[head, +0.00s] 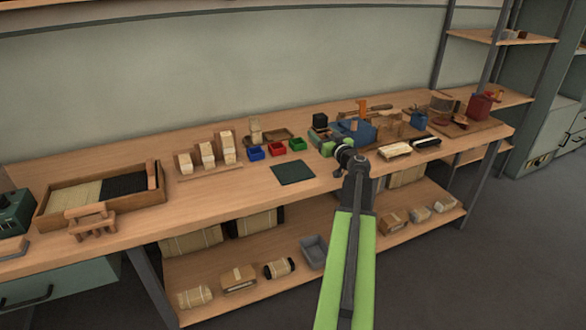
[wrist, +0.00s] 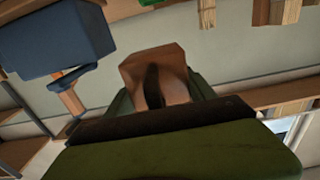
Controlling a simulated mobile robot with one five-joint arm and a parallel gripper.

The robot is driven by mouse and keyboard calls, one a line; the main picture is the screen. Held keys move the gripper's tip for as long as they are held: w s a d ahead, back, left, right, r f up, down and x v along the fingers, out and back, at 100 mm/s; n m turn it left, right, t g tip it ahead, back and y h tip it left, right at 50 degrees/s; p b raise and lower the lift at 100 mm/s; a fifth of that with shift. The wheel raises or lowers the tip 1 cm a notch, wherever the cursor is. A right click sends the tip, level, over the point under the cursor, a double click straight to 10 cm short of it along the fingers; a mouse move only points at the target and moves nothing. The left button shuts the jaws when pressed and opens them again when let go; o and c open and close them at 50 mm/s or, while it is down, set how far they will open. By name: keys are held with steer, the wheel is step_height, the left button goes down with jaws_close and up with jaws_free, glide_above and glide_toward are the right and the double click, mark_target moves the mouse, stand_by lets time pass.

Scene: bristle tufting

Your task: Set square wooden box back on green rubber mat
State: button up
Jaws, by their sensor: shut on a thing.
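The green rubber mat (head: 293,172) lies flat and bare near the front edge of the bench. My gripper (head: 328,147) is above the bench, to the right of and beyond the mat. In the wrist view my gripper (wrist: 153,88) is shut on a brown wooden block-like thing, which I take as the square wooden box (wrist: 150,62). A dark finger covers part of its face. In the head view the held box is hidden or too small to tell apart from the gripper.
Blue (head: 256,153), red (head: 277,148) and green (head: 297,144) bins stand behind the mat. A blue machine (head: 358,131) stands right of the gripper, and a pale-bristled brush (head: 395,150) lies near the front edge. Bench room left of the mat is clear.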

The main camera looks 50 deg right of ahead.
steer(key=w+a+f+b, duration=0.3)
steer(key=a+f+b, duration=0.1)
steer(key=a, duration=0.1)
steer(key=w+a+f+b, duration=0.2)
steer(key=a, duration=0.1)
steer(key=shift+w+a+f, duration=0.2)
steer(key=shift+w+f, duration=0.1)
steer(key=shift+f, duration=0.05)
steer(key=shift+w+a, duration=0.25)
step_height(320, 180, down, 4)
steer(key=b, duration=0.4)
steer(key=shift+r, duration=0.25)
steer(key=shift+f, duration=0.25)
steer(key=o, duration=1.5)
